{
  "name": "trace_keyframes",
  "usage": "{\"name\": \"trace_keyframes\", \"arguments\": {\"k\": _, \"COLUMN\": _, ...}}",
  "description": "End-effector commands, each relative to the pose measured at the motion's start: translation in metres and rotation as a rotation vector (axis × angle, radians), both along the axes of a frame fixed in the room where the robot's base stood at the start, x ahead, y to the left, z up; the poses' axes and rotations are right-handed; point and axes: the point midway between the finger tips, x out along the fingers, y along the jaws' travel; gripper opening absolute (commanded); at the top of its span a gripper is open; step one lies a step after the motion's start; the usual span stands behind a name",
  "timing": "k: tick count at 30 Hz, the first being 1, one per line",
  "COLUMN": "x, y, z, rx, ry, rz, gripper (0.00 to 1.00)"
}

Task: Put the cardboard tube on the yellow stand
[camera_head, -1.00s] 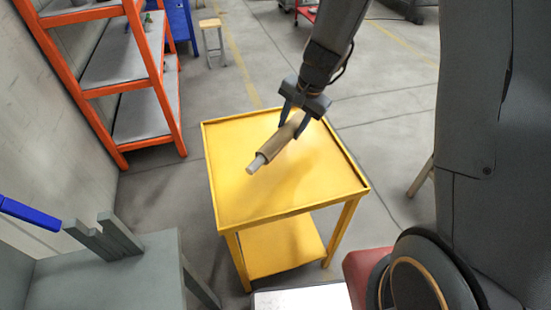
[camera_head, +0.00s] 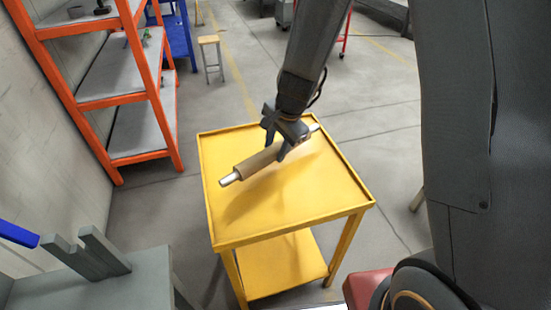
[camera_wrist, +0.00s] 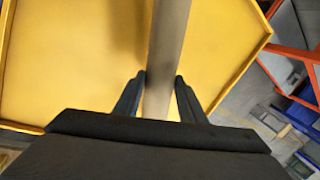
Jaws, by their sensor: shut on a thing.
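The yellow stand (camera_head: 235,222) is a two-level table with a raised rim, in the middle of the head view. My gripper (camera_head: 283,152) is shut on the cardboard tube (camera_head: 258,162), a brown roll with a pale narrower end sticking out at the lower left. Another narrow end shows at the upper right. The tube is over the stand top, and a shadow lies on the surface below it; I cannot tell the exact gap. In the wrist view the tube (camera_wrist: 167,45) runs between the two fingers (camera_wrist: 160,92), with the yellow top (camera_wrist: 65,60) behind it.
An orange shelf rack (camera_head: 112,103) stands at the left by the wall. A grey bench (camera_head: 110,280) with upright slats is at the lower left. A small wooden stool (camera_head: 209,42) stands behind. The stand top looks otherwise bare.

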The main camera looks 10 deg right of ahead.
Motion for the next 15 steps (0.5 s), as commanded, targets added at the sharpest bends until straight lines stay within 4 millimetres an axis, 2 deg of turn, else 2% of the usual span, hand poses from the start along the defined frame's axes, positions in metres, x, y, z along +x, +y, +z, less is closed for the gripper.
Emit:
{"name": "trace_keyframes", "arguments": {"k": 7, "x": 0.0, "y": 0.0, "z": -0.032, "rx": 0.0, "ry": 0.001, "rz": -0.001, "gripper": 0.0}}
{"name": "trace_keyframes", "arguments": {"k": 15, "x": 0.0, "y": 0.0, "z": -0.035, "rx": -0.001, "ry": -0.001, "rz": 0.0, "gripper": 0.0}}
